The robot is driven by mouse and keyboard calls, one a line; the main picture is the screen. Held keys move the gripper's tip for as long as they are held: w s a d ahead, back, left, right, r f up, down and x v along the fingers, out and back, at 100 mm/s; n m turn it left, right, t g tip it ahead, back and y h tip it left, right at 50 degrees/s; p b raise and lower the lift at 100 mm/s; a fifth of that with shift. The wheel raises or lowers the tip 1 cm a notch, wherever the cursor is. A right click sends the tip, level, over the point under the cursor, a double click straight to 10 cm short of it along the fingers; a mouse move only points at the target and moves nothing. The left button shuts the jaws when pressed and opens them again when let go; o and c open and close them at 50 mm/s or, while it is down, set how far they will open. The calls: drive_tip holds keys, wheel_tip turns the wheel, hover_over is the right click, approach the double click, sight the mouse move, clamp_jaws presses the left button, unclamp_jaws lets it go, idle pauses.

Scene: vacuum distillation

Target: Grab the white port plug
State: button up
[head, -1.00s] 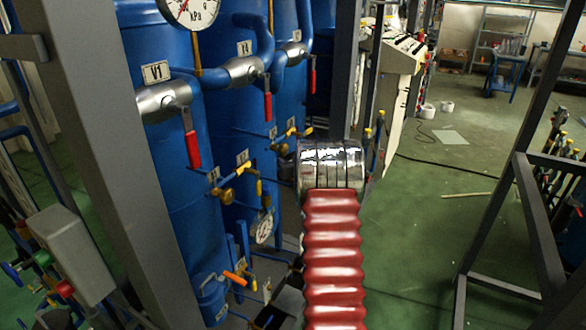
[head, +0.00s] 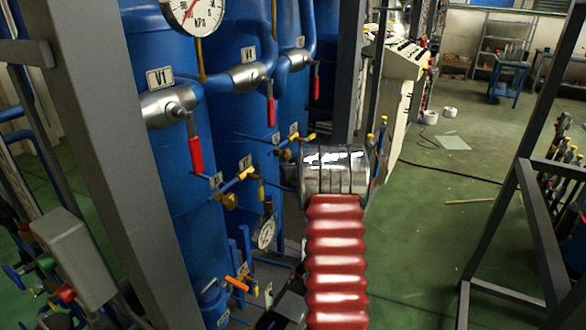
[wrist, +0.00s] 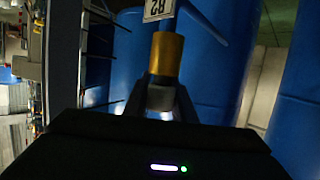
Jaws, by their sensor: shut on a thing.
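In the wrist view, my gripper (wrist: 160,92) points at a blue vessel, its two dark fingers on either side of a small grey piece. This piece (wrist: 160,98) appears to be the port plug, though in the shade it looks grey rather than white. It sits directly below a brass-coloured cylinder (wrist: 167,58) and lines up with it; I cannot tell whether they are joined. My gripper is shut on the grey piece. In the head view, the plug cannot be made out, and my red ribbed arm sleeve covers the lower middle.
Blue vessels (head: 158,130) with red-handled valves (head: 195,153) and a pressure gauge (head: 195,14) stand at the left. A small gauge (head: 266,232) hangs low near my arm. Grey frame posts (head: 95,150) stand at the left and right. Green floor (head: 430,240) is open at the right.

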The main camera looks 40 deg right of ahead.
drive_tip(key=f+v, duration=0.2)
drive_tip(key=v, duration=1.6)
drive_tip(key=shift+s+a+f, duration=0.2)
drive_tip(key=shift+s+f, duration=0.15)
drive_tip(key=shift+f, duration=0.05)
